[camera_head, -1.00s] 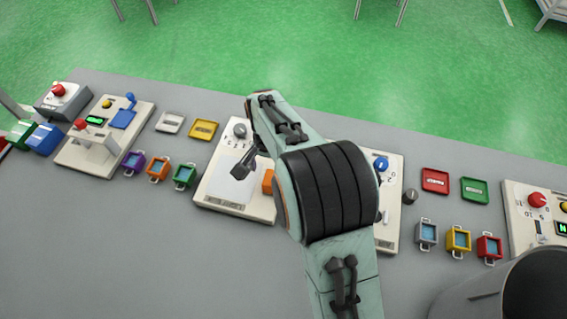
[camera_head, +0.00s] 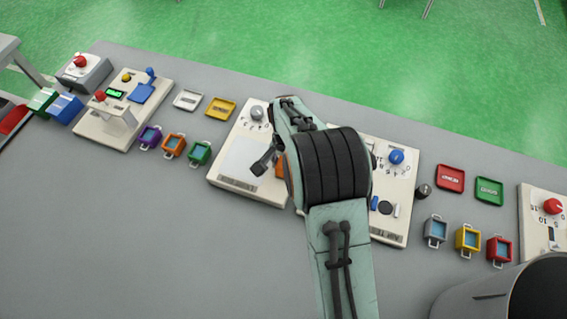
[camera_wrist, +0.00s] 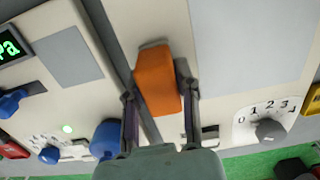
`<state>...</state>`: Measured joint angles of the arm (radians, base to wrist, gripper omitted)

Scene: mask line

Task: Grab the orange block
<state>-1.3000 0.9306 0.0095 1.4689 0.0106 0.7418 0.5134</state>
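The orange block (camera_wrist: 157,78) is between the two dark fingers of my gripper (camera_wrist: 159,108) in the wrist view. The right finger is close along the block's side, and a narrow gap shows at the left finger. Contact cannot be made out for certain. In the head view only a sliver of the orange block (camera_head: 280,170) shows beside my arm, over a pale panel (camera_head: 222,182). One dark finger of my gripper (camera_head: 264,160) shows left of it; the other is hidden behind my arm. My gripper looks open.
A dial (camera_wrist: 270,129) and a blue knob (camera_wrist: 106,139) flank the gripper in the wrist view. A second panel with a blue knob (camera_head: 397,157) stands right of my arm. The grey table (camera_head: 120,235) is clear along the front left.

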